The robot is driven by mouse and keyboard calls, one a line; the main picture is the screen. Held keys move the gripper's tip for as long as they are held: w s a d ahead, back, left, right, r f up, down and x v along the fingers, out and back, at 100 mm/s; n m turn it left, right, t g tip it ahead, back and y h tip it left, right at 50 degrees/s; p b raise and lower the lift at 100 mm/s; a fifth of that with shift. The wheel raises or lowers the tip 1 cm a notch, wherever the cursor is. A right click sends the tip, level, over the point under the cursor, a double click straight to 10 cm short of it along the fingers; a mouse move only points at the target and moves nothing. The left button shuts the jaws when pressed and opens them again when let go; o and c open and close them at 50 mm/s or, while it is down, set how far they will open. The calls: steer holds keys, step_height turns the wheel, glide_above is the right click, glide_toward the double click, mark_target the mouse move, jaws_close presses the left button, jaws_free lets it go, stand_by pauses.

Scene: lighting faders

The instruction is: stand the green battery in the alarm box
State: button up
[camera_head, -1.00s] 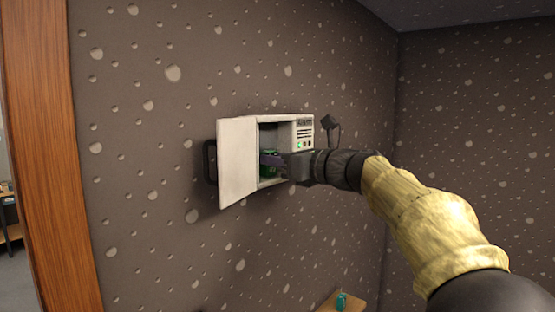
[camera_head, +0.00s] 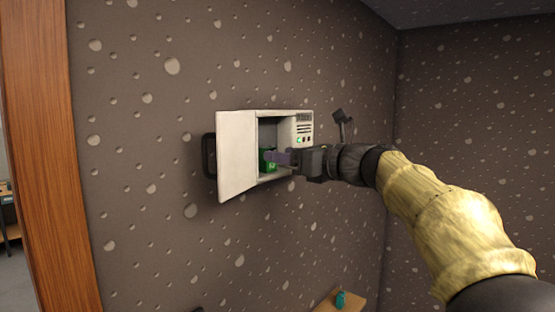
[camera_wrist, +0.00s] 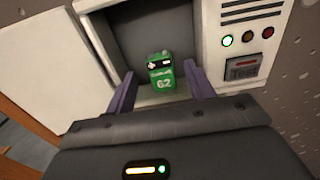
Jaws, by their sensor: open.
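The white alarm box (camera_head: 285,122) is mounted on the wall with its door (camera_head: 237,155) swung open to the left. The green battery (camera_head: 269,161) stands upright inside the box's open compartment, on its floor. In the wrist view the battery (camera_wrist: 161,72) shows its top and a "62" label. My gripper (camera_head: 276,158) is at the box opening; in the wrist view its two purple fingers (camera_wrist: 160,95) are spread on either side of the battery's front, with gaps, and hold nothing. The fingers partly hide the battery in the head view.
The box's right panel has lights (camera_wrist: 247,38) and a Test switch (camera_wrist: 242,69). A small wooden shelf (camera_head: 350,302) with a teal object (camera_head: 340,299) is below on the right. A wooden post (camera_head: 45,150) stands at the left.

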steer(key=b+v, duration=0.2)
steer(key=v, duration=0.7)
steer(key=shift+b, duration=0.4)
steer(key=shift+s+d, duration=0.1)
steer(key=shift+d, duration=0.05)
step_height(320, 180, down, 27)
steer(key=d+n+g+h, duration=0.3)
steer(key=n+h, duration=0.3)
steer(key=h, duration=0.2)
steer(key=s+d+f+n+g+h, duration=0.2)
steer(key=s+f+n+h, duration=0.1)
steer(key=s+f+n, duration=0.6)
steer(key=s+d+f+n+g+h, duration=0.3)
steer(key=s+f+n, duration=0.7)
steer(key=f, duration=0.5)
steer(key=shift+s+f+n, duration=0.3)
steer(key=shift+s+f, duration=0.05)
steer(key=shift+s, duration=0.1)
steer(key=shift+d+f, duration=0.1)
steer(key=shift+d, duration=0.05)
